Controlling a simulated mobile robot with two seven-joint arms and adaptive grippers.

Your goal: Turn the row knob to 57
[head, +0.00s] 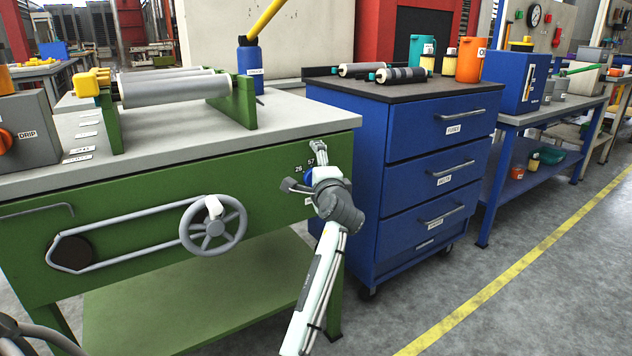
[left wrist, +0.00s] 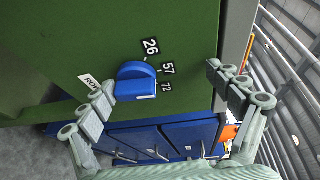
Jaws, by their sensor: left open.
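The blue row knob (left wrist: 136,82) sits on the green front panel of the bench, near its right end. The numbers 26, 57 and 72 are printed around it, and a white ROW label (left wrist: 89,83) is beside it. A pale mark shows on the knob's edge nearest 72, but I cannot be sure which number it points to. In the head view the knob (head: 309,175) is partly covered by my left gripper (head: 305,167). My left gripper (left wrist: 160,80) is open, with one finger on each side of the knob and visible gaps between. My right gripper is not in view.
A grey handwheel (head: 213,225) with a belt guard is on the same panel, to the left. The benchtop (head: 290,122) overhangs above the knob. A blue drawer cabinet (head: 425,180) stands close on the right. Open floor lies in front of it, with a yellow line.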

